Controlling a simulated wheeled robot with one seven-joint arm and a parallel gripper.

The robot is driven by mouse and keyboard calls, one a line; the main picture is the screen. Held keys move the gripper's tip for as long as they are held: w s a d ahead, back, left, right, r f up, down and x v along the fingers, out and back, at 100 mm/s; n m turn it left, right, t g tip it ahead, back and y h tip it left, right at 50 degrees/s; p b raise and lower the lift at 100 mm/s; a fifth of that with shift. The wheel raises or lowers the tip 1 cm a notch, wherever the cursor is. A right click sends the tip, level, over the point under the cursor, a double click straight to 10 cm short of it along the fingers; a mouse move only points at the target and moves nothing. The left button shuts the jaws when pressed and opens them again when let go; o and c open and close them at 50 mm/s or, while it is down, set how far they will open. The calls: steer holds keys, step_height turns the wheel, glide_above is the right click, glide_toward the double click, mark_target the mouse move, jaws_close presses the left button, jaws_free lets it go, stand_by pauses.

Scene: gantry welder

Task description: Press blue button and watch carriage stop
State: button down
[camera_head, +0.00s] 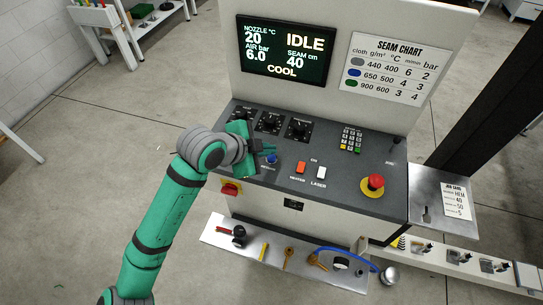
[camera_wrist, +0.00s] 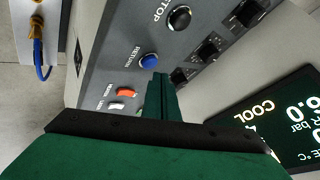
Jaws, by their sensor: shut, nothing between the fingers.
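The blue button (camera_head: 271,159) is on the grey sloped console panel. In the wrist view the blue button (camera_wrist: 149,60) has the label RETURN beside it. My gripper (camera_head: 266,150) is over the panel with its fingers shut and empty. In the wrist view the shut green fingertips (camera_wrist: 160,78) appear just beside the blue button; I cannot tell whether they touch it. A black button (camera_wrist: 180,17) labelled STOP is near it. The display (camera_head: 286,48) reads IDLE and COOL. I cannot make out a carriage in either view.
The console carries black dials (camera_head: 298,128), an orange heater switch (camera_head: 301,168), a white laser switch (camera_head: 321,172), a keypad (camera_head: 350,139) and a red emergency button (camera_head: 375,182). A tool shelf (camera_head: 238,254) juts out below. Open floor lies left.

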steer(key=shift+f, duration=0.2)
stand_by(0.3)
steer(key=shift+f, duration=0.25)
